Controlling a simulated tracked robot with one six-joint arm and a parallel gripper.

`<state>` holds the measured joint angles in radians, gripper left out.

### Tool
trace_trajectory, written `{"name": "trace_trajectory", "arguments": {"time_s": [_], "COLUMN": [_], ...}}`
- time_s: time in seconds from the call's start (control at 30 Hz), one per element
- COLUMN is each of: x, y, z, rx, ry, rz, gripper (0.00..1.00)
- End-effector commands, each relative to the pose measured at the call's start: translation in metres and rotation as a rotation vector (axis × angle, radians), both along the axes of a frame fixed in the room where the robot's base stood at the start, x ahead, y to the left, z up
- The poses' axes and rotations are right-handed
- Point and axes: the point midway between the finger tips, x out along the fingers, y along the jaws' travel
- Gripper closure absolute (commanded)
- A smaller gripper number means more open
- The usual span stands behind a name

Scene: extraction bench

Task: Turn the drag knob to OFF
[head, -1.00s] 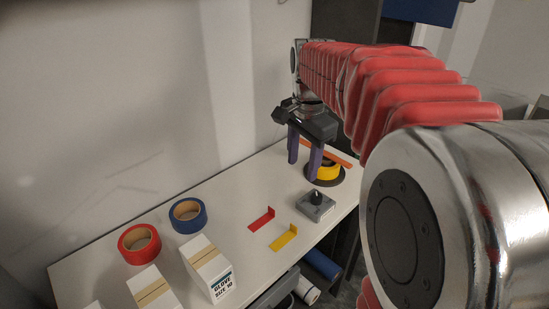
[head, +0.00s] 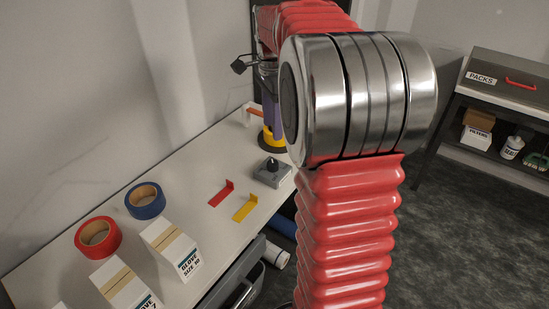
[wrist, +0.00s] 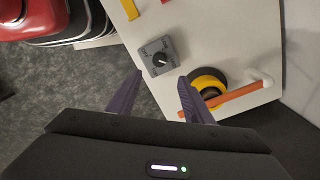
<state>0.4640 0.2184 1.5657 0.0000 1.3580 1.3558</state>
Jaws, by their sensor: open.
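The drag knob is a small dark knob on a grey square box (head: 272,173) near the bench's right edge in the head view.
A yellow roll on a black disc (wrist: 207,84) and an orange bar (wrist: 225,101) lie close to the knob box. Red (head: 221,194) and yellow (head: 246,208) brackets lie in front. Tape rolls (head: 145,201) and glove boxes (head: 172,250) stand nearer on the bench (head: 206,225).

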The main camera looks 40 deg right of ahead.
Motion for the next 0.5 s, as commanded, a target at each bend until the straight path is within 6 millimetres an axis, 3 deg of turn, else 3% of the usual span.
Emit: {"name": "trace_trajectory", "arguments": {"time_s": [0.5], "x": [-0.001], "y": [0.0], "z": [-0.072], "rx": [0.002], "ry": [0.003], "rz": [0.001], "gripper": [0.54]}}
